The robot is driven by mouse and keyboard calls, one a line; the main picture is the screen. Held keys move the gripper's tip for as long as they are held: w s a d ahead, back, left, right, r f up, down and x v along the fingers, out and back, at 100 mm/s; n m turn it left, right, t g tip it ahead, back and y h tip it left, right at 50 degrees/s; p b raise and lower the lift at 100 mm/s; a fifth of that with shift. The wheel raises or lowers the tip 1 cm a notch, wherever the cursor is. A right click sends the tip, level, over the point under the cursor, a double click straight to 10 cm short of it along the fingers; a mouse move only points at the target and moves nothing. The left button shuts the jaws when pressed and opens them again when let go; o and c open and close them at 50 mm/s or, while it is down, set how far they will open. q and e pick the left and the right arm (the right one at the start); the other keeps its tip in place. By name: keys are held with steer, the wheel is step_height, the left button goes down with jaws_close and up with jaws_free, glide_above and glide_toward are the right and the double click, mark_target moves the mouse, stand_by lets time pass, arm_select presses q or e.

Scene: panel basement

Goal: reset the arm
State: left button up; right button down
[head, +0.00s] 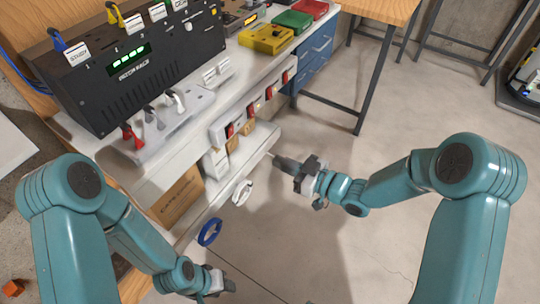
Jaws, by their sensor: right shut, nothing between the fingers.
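My right arm comes in from the right, and its gripper (274,157) points left, just off the front edge of the white bench. The right gripper is shut and empty, with open floor beneath it. My left arm comes in from the left and bends down, with its gripper (228,285) low at the bottom of the view. The left gripper is small and dark there, and I cannot make out its fingers. Neither gripper visibly touches the bench.
The bench (165,180) carries a black rack unit (140,65), a power strip with red switches (238,125) and yellow, green and red boxes. A blue ring (210,232) and a white ring (242,192) hang at its front.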

steer(key=shift+s+d+f, duration=0.1)
steer(key=shift+s+d, duration=0.2)
steer(key=shift+d, duration=0.15)
